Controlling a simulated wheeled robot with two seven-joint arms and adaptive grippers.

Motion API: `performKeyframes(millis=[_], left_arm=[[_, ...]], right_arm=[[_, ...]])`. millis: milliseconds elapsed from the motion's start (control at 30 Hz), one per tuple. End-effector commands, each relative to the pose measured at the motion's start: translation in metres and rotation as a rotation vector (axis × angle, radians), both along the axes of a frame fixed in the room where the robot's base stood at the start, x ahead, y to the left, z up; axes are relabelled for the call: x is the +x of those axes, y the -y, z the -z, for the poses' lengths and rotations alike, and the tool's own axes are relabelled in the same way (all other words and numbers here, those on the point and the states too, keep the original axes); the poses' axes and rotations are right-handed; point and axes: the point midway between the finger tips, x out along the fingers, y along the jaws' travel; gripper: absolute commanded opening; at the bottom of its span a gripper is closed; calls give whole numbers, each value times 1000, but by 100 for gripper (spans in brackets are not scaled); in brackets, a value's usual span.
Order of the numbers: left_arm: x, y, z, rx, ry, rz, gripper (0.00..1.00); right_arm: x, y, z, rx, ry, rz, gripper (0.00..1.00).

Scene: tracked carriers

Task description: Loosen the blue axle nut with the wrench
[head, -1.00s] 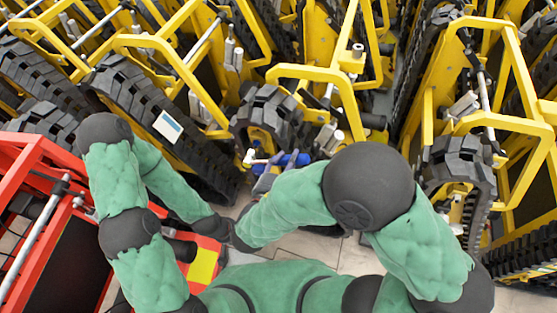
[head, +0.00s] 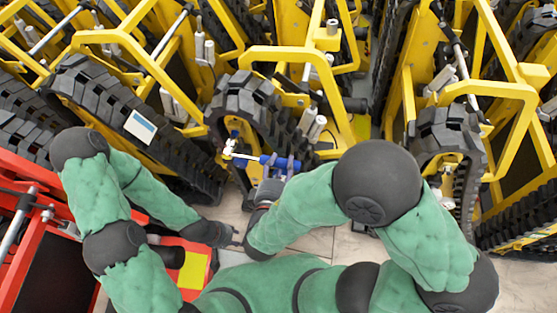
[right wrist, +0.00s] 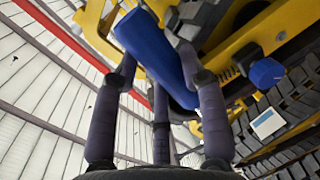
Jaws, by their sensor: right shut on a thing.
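The wrench has a blue handle (head: 268,160) and a bright metal head (head: 229,150). My right gripper (head: 281,166) is shut on the handle, which crosses between its fingers in the right wrist view (right wrist: 152,50). The blue axle nut (head: 234,134) is on the tracked carrier's yellow hub, just above the wrench head in the head view. The nut shows as a blue hexagon in the right wrist view (right wrist: 267,72), apart from the handle. I cannot tell whether the wrench head touches it. My left gripper (head: 236,238) hangs low beside the red machine; its jaws are unclear.
A black track (head: 265,112) surrounds the hub area, with a yellow frame bar (head: 300,55) above. More yellow tracked carriers stand close on both sides. A red machine (head: 25,215) is at the left. Pale floor (head: 318,240) is clear below.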

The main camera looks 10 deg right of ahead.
Motion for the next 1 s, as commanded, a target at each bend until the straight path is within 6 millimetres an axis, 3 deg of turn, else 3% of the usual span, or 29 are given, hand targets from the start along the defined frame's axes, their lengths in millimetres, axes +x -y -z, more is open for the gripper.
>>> performKeyframes(millis=[1000], left_arm=[[0, 0, 0, 0, 0, 0, 40]], right_arm=[[7, 3, 0, 5, 4, 1, 0]])
